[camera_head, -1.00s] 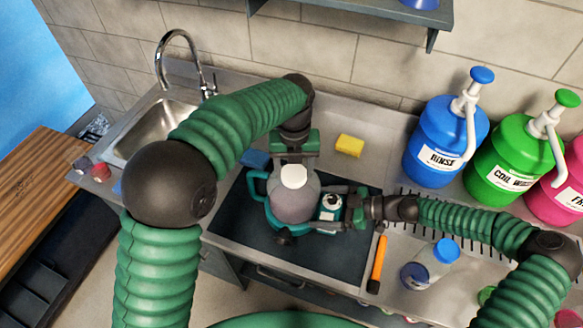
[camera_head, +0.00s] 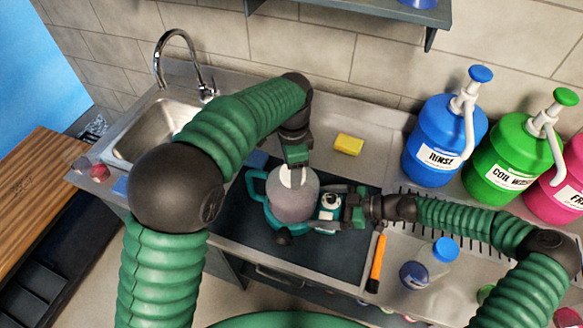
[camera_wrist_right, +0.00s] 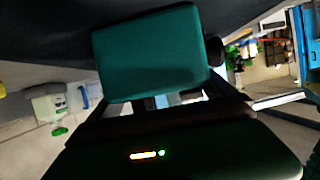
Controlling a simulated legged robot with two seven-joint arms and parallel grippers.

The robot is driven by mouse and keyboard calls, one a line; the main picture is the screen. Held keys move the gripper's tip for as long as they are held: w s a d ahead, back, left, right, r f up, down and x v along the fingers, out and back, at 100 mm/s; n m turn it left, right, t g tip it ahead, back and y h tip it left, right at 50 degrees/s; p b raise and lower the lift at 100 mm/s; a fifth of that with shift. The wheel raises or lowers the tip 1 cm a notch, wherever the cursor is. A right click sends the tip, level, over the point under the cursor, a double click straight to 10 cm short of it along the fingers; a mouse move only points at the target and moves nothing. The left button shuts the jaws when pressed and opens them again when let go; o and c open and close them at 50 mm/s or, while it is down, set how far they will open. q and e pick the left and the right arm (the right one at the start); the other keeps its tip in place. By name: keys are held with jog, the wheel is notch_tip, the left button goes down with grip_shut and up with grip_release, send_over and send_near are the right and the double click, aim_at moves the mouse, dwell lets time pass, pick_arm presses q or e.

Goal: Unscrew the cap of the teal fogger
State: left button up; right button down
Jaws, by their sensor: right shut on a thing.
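The teal fogger (camera_head: 268,213) stands upright on the dark mat, with a grey tank (camera_head: 293,204), a side handle and a teal housing. Its white cap (camera_head: 285,177) tops the tank and is partly hidden by my left gripper. My left gripper (camera_head: 293,172) reaches down at the cap, a finger crossing in front of it; whether it grips the cap is unclear. My right gripper (camera_head: 343,210) is shut on the fogger's teal housing from the right side. In the right wrist view, a teal block of the fogger (camera_wrist_right: 150,55) fills the space before the jaws.
The dark mat (camera_head: 325,255) lies on the steel counter. A yellow sponge (camera_head: 348,144) is behind, and an orange-handled tool (camera_head: 376,262) and a blue-capped bottle (camera_head: 430,264) are at right. Pump jugs, including the blue one (camera_head: 440,135), stand back right. The sink (camera_head: 150,130) is left.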

pick_arm(q)
jog(key=n, duration=0.6)
jog(key=shift+a+n, duration=0.3)
jog(key=shift+n, duration=0.1)
jog(key=n, duration=0.6)
jog(key=shift+n, duration=0.3)
jog(key=n, duration=1)
jog(key=shift+w+n, duration=0.1)
jog(key=shift+n, duration=0.3)
jog(key=o, duration=1.5)
jog(key=shift+a, duration=0.1)
jog(key=shift+o, duration=0.2)
jog(key=shift+d+r, duration=0.1)
jog(key=shift+d, duration=0.1)
